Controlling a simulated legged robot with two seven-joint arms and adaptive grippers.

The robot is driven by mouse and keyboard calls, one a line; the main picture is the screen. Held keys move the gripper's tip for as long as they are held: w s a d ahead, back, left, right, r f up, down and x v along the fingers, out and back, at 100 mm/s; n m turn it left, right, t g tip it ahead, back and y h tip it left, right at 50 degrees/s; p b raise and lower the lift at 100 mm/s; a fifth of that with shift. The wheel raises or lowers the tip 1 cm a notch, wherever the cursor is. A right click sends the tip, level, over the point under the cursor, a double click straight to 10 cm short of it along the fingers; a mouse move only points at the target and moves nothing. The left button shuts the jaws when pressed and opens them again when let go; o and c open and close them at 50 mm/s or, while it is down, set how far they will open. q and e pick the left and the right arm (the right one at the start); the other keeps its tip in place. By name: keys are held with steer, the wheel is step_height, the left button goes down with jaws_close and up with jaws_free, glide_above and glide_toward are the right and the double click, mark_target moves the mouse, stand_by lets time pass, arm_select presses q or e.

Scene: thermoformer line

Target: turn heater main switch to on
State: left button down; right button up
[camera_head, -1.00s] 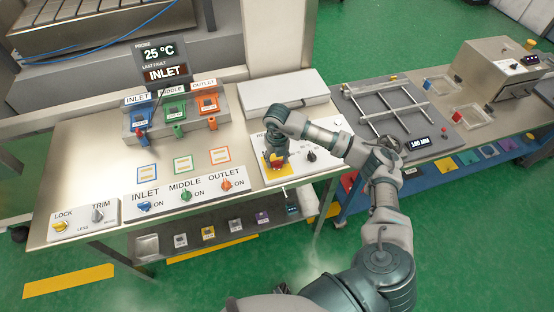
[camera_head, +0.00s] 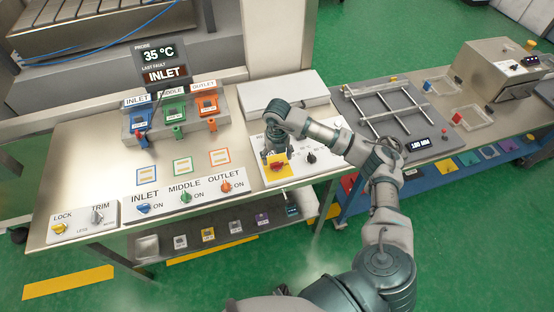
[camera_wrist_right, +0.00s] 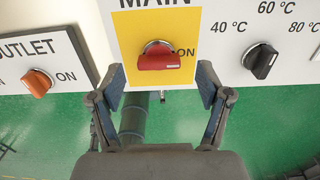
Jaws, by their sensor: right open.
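The red main switch (camera_head: 277,166) sits on a yellow plate (camera_head: 287,175) on the white panel at the right of the near bench. In the right wrist view the red knob (camera_wrist_right: 158,60) lies about level, its right end towards the ON label (camera_wrist_right: 187,52). My right gripper (camera_head: 272,153) is just above and behind the knob in the head view. In the wrist view its two fingers (camera_wrist_right: 162,88) are spread wide, one either side below the knob, apart from it and empty. My left gripper is not in view.
A black temperature knob (camera_wrist_right: 261,60) is right of the switch, and the orange outlet knob (camera_wrist_right: 37,82) is left. Blue (camera_head: 143,208) and green (camera_head: 185,195) knobs share the outlet's panel. The probe display (camera_head: 160,54) reads 35 °C above INLET.

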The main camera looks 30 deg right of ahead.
step_height(320, 180, up, 10)
steer(key=shift+w, duration=0.15)
steer(key=shift+d+f, duration=0.1)
steer(key=shift+f, duration=0.05)
stand_by(0.4)
